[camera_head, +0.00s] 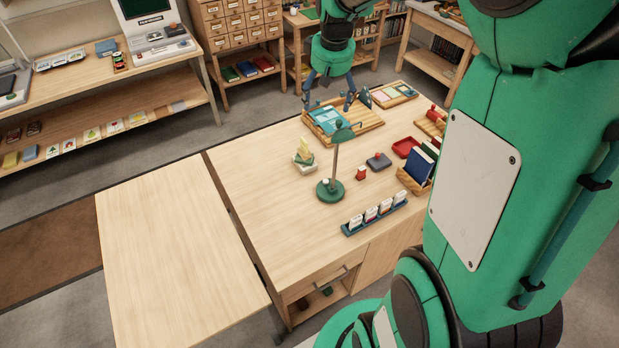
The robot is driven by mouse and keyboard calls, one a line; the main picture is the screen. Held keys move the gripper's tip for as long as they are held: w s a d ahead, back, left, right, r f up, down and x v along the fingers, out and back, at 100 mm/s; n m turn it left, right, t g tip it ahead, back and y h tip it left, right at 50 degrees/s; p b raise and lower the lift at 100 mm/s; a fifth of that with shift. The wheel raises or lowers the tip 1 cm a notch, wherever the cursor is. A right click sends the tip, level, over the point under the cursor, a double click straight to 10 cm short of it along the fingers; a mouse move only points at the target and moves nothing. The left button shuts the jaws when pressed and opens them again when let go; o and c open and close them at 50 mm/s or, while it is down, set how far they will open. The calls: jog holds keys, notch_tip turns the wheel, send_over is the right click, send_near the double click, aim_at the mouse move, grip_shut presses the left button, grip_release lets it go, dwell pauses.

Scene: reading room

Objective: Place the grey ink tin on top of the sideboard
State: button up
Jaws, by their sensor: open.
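A small flat dark grey thing (379,161) lies on the desk right of the green lamp; it may be the grey ink tin, but it is too small to tell. My gripper (330,103) is at the far side of the desk, pointing down with its blue fingers spread apart. It is over or just beyond a wooden tray (371,126) holding teal papers, and nothing shows between its fingers. It is apart from the grey thing, farther back and to the left. I cannot tell which piece of furniture is the sideboard.
The desk (255,190) carries a green lamp (330,188), a blue card rack (376,213), a small red thing (361,173) and a red tray (405,147). A bare lower tabletop (180,250) adjoins at left. A drawer cabinet (240,25) and shelved table (100,85) stand behind.

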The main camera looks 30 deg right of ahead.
jog(key=s+a+r+t, duration=0.1)
jog(key=s+a+r, duration=0.2)
jog(key=s+a, duration=0.8)
jog(key=s+a+r+t+y, duration=0.1)
jog(key=s+a+r+t, duration=0.1)
jog(key=s+a, duration=0.8)
jog(key=s+r, duration=0.1)
jog(key=s, duration=0.5)
jog(key=shift+s+a, duration=0.4)
notch_tip(320, 180, down, 7)
jog(key=b, duration=0.7)
